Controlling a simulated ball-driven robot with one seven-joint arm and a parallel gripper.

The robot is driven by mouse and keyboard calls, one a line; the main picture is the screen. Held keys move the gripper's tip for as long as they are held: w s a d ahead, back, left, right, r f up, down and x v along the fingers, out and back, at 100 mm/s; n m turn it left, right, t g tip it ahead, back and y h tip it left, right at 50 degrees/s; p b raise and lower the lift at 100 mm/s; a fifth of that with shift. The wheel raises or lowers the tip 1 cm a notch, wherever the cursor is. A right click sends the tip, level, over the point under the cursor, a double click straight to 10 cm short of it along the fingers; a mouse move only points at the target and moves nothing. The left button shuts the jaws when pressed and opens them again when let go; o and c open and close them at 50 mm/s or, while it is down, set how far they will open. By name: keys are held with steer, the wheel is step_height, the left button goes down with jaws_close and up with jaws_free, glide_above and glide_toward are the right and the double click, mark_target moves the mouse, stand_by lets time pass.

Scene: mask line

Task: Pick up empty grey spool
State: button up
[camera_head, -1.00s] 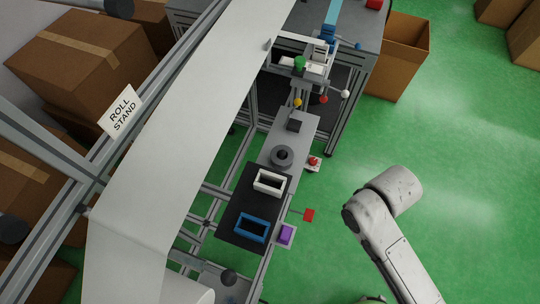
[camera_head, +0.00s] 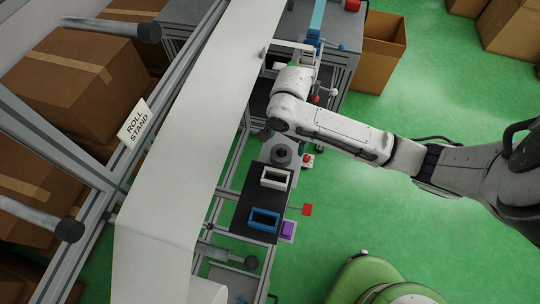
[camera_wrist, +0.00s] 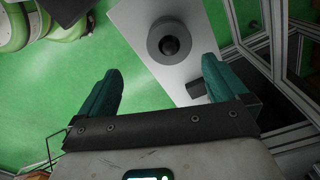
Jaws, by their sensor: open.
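A grey round spool (camera_head: 289,158) with a dark centre sits on a light grey plate (camera_head: 267,152), just below the end of my arm in the head view. In the wrist view the spool (camera_wrist: 155,38) lies flat on the plate (camera_wrist: 130,22), upper middle, with a dark round post or knob in its centre. My gripper (camera_wrist: 160,68) is open and empty, its two green fingers spread wide. The spool appears ahead of and between the fingertips, apart from them. In the head view my wrist hides the fingers.
A dark block (camera_wrist: 195,88) sits on the plate near the right finger. A black tray (camera_head: 247,207) holds a white frame (camera_head: 275,186) and a blue frame (camera_head: 276,229). A red button (camera_head: 307,158) is right of the spool. Metal frame rails (camera_wrist: 262,70) rise at right in the wrist view.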

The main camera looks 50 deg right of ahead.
mark_target(281, 151)
steer(key=shift+w+a+r, duration=0.2)
steer(key=shift+w, duration=0.25)
steer(key=shift+w+f, duration=0.15)
steer(key=shift+f, duration=0.05)
step_height(281, 151, down, 10)
steer(key=shift+w+f, duration=0.1)
steer(key=shift+f, duration=0.05)
steer(key=shift+c, duration=0.2)
steer(key=c, duration=1)
